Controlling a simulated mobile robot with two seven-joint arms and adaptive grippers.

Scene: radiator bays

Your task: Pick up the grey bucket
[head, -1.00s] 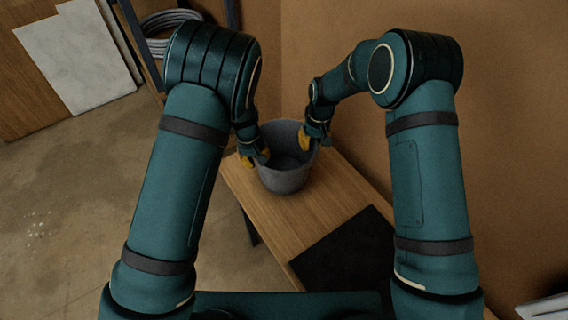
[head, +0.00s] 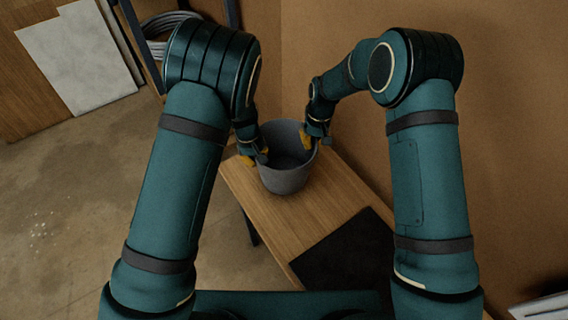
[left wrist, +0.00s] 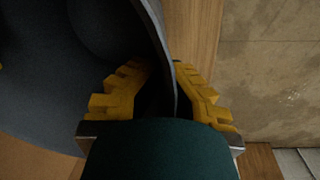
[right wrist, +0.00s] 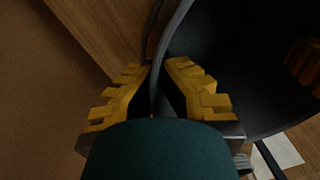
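The grey bucket (head: 285,178) stands upright and looks empty on the far end of the wooden table. My left gripper (head: 255,158) is at its left rim. In the left wrist view, its yellow fingers (left wrist: 163,66) are closed in on the bucket wall (left wrist: 60,85), one inside and one outside. My right gripper (head: 309,140) is at the right far rim. In the right wrist view, its fingers (right wrist: 158,66) also pinch the wall (right wrist: 240,70) from both sides. The bucket's underside is hidden.
The wooden table (head: 300,222) has a black mat (head: 345,262) on its near part. A brown wall (head: 510,150) rises close behind and right of the table. Open concrete floor (head: 70,220) lies to the left. A rack with coiled hose (head: 165,28) stands at the back left.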

